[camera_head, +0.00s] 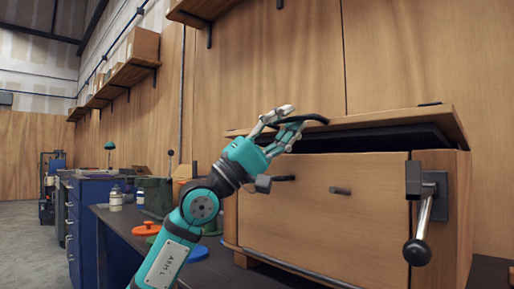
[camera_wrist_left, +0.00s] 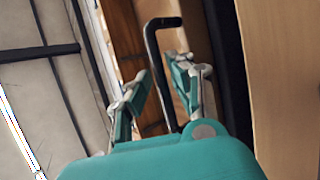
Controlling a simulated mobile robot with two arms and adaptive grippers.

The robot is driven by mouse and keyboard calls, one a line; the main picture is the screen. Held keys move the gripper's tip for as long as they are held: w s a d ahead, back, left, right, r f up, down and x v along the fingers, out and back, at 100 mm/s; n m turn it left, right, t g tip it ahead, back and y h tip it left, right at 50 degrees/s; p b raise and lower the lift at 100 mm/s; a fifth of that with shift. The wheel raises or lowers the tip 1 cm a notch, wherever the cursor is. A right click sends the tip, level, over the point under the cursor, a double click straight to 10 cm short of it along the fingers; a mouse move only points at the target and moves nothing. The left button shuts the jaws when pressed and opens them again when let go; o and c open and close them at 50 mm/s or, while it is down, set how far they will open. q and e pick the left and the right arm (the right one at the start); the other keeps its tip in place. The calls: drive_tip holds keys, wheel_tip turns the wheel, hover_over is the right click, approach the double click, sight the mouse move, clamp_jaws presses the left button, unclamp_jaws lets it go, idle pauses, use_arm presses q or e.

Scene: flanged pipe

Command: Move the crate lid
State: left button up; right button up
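The wooden crate (camera_head: 300,210) stands on the dark bench. Its wooden lid (camera_head: 385,121) is on top and looks tilted, with a dark band between it and the crate's front. A black bar handle shows at the lid's left part (camera_head: 312,118) and in the left wrist view (camera_wrist_left: 153,50). My left gripper (camera_head: 290,120) is at this handle. In the left wrist view its two fingers (camera_wrist_left: 158,75) stand apart on either side of the bar, and I see no firm contact. My right gripper is not in view.
A metal lever latch (camera_head: 422,215) hangs on the crate's right front. A shelf (camera_head: 120,85) runs along the wall. Above the crate is free room.

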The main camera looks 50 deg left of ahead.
use_arm(q)
drive_tip(key=v, duration=1)
drive_tip(key=shift+s+f, duration=0.2)
drive_tip(key=shift+s, duration=0.2)
